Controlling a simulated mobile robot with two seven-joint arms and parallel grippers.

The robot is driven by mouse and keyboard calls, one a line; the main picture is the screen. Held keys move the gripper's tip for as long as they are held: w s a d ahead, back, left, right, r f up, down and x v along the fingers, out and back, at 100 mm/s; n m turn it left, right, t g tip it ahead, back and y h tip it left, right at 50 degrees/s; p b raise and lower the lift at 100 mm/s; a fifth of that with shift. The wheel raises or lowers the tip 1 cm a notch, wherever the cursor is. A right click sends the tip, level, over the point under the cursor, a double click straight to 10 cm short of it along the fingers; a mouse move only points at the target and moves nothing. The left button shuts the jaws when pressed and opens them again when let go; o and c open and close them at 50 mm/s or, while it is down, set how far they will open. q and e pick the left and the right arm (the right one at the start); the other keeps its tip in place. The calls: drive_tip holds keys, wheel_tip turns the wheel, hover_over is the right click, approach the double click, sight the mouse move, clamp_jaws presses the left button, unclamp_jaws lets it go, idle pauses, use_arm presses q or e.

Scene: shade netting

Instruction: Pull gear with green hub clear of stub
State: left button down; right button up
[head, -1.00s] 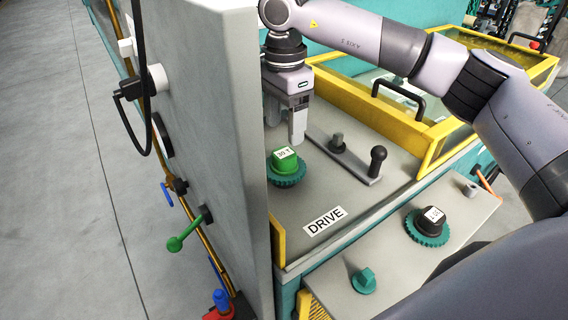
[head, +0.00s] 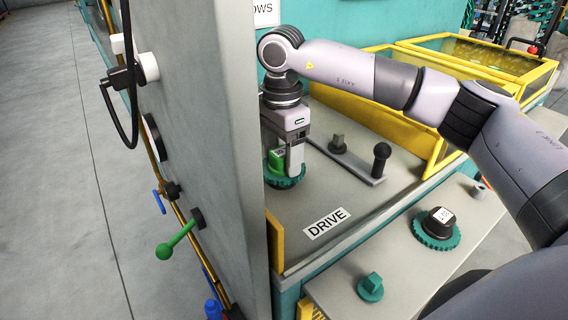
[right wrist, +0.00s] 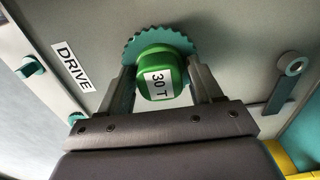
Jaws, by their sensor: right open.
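The gear with the green hub (head: 275,160) sits on the grey drive panel, its teal toothed rim (head: 284,182) low against the surface. Its hub with the "30 T" label (right wrist: 160,82) shows in the right wrist view. My right gripper (head: 285,160) is over the gear, its fingers open on either side of the green hub. In the right wrist view the right gripper's fingers (right wrist: 163,88) flank the hub; whether they touch it I cannot tell. The stub under the gear is hidden. My left gripper is not in view.
A tall grey wall (head: 200,130) stands close left of the gear. A black-hubbed gear (head: 437,228) and a teal knob (head: 370,288) sit on the lower front shelf. A yellow-framed cover (head: 430,150) stands behind.

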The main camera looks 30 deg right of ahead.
sight(282, 151)
clamp_jaws()
drive_tip(key=shift+r, duration=0.1)
drive_tip(key=shift+r+p, duration=0.6)
drive_tip(key=shift+r, duration=0.15)
drive_tip(key=shift+r+p, duration=1.6)
drive_tip(key=shift+r, duration=0.65)
drive_tip(key=shift+r+p, duration=1.5)
drive_tip(key=shift+r, duration=0.5)
